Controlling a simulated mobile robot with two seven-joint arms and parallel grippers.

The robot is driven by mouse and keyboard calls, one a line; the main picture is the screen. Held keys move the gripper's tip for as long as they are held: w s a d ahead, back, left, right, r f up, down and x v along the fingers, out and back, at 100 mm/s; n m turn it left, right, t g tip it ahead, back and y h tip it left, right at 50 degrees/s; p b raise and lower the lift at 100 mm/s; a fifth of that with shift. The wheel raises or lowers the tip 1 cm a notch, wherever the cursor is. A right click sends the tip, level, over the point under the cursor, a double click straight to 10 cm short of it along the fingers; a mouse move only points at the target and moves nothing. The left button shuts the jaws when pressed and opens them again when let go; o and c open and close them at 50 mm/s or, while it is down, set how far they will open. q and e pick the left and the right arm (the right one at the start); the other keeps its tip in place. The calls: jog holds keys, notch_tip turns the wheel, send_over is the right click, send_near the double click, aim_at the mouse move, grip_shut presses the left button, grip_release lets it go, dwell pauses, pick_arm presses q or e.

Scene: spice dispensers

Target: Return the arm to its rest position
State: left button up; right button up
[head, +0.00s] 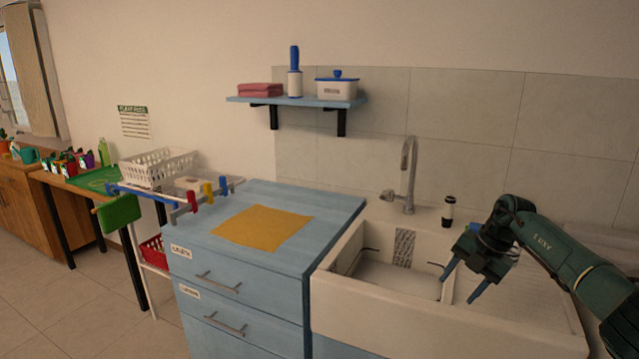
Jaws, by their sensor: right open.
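My right arm, dark green, comes in from the lower right in the head view. Its gripper (459,283) hangs over the right part of the white sink (400,333), with its two blue-grey fingers apart and pointing down to the left. Nothing shows between the fingers. A small dark-and-white dispenser (448,211) stands upright on the sink's back ledge, just left of and behind the gripper, apart from it. My left gripper is out of view.
A tap (408,175) rises behind the sink. The blue cabinet (345,203) left of it carries a yellow cloth (262,228). A wall shelf (298,100) holds a white-and-blue dispenser, a lidded box and folded red cloths. A white basket (158,168) stands farther left.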

jog(key=s+a+f+n+t+y, duration=0.1)
jog(key=s+a+f+y, duration=0.2)
jog(key=a, duration=0.6)
jog(key=s+a+f+n+y, duration=0.1)
jog(key=a+f+y, duration=0.3)
jog(key=a, duration=0.6)
jog(key=s+a+f+m+t+y+p, duration=0.1)
jog(key=s+a+m+t+y, duration=0.3)
jog(key=s+a+m+t, duration=0.55)
jog(key=s+d+f+m+h, duration=0.2)
jog(key=s+f+m+h, duration=0.1)
jog(key=s+m, duration=0.2)
jog(key=s+d+f+m+g+h, duration=0.1)
jog(key=s+d+f+m+h, duration=0.2)
jog(key=s, duration=0.5)
jog(key=s+d+f+m+h+p, duration=0.1)
jog(key=s+d+f+m+h, duration=0.2)
jog(key=s+m+h, duration=0.2)
jog(key=s+m, duration=0.2)
jog(key=m, duration=0.1)
jog(key=shift+s+d+f+g, duration=0.25)
jog(key=shift+s+g, duration=0.1)
jog(key=shift+w+h, duration=0.1)
jog(key=shift+h, duration=0.2)
